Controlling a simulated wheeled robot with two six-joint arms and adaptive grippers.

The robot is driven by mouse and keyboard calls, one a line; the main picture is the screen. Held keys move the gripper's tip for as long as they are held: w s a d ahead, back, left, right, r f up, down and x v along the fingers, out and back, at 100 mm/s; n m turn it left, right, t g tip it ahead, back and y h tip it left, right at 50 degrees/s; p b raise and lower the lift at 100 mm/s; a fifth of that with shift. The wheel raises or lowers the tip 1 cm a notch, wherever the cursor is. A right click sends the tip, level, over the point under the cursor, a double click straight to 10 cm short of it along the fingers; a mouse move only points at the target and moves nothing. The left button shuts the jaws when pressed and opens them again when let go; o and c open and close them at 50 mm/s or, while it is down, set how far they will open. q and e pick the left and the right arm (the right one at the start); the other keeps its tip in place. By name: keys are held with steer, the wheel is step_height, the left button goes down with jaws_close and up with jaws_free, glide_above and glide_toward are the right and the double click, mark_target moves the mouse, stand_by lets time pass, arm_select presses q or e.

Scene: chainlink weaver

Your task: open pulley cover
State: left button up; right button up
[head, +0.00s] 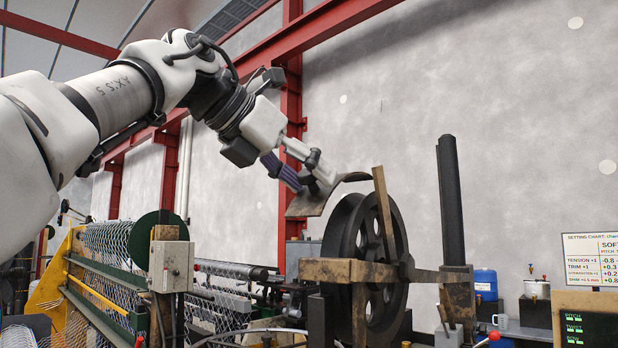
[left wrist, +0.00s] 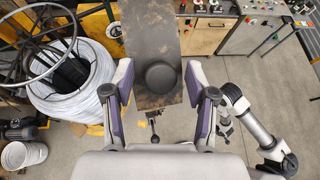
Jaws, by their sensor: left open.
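The pulley cover (head: 308,207) is a worn brown metal plate, curved at its far end, over the top left of the black spoked pulley wheel (head: 347,232). In the left wrist view it is a long rusty plate (left wrist: 152,30) with a round black knob (left wrist: 161,77). My left gripper (head: 318,180) is close above the plate. In the wrist view its purple-padded fingers are open on either side of the plate and knob. I cannot tell whether they touch the knob.
A wooden upright (head: 384,215) and a black post (head: 449,200) stand right of the cover. Wire mesh (head: 110,245) and a grey box (head: 169,267) are at left. The wrist view shows a white wire coil (left wrist: 75,85), a bucket (left wrist: 24,154) and a control bench (left wrist: 212,35).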

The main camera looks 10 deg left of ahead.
arm_select(q)
steer(key=v, duration=1.1)
